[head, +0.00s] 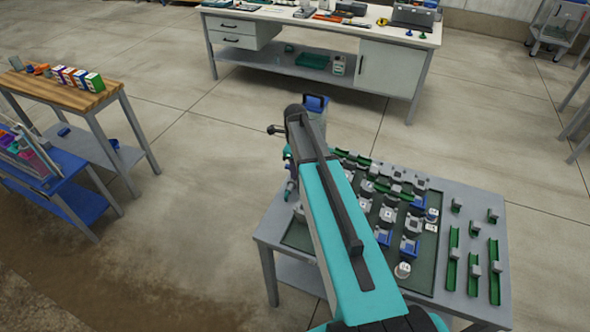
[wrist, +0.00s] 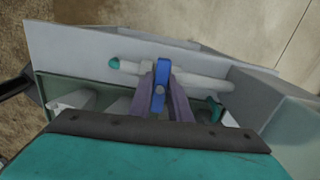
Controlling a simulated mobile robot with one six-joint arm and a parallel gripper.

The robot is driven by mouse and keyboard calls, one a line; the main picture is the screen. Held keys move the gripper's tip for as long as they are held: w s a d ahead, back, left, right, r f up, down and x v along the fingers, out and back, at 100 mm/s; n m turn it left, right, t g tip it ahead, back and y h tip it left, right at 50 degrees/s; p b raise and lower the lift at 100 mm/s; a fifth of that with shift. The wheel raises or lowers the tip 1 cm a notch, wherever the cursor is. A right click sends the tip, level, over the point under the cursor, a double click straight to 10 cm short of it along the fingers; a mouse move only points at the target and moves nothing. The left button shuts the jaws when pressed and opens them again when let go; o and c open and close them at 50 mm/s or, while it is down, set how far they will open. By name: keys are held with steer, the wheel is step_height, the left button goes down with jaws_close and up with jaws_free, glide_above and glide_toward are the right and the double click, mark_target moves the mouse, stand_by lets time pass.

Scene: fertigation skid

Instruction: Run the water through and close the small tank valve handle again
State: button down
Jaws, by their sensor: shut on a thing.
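In the wrist view, a blue handle (wrist: 162,72) stands upright in front of a pale pipe (wrist: 195,80) with a teal end at its left. The two grey-purple fingers of my gripper (wrist: 161,98) are on either side of this handle and are shut on it. The small tank cannot be made out for sure in the wrist view. In the head view my arm covers my gripper and the handle. A blue-topped container (head: 316,103) shows just beyond the arm's far end. Flowing water cannot be seen.
The grey table (head: 470,197) under my arm carries a dark tray with many small grey, blue and green fittings, and green rails (head: 452,260) at its right. A white workbench (head: 330,28) stands behind, a wooden table (head: 60,92) at left. Open floor lies between them.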

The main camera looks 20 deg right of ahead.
steer(key=shift+m, duration=1.1)
steer(key=c, duration=1.6)
jaws_free()
steer(key=shift+r+p, duration=2.6)
steer(key=shift+r, duration=2.45)
steer(key=shift+f, duration=0.1)
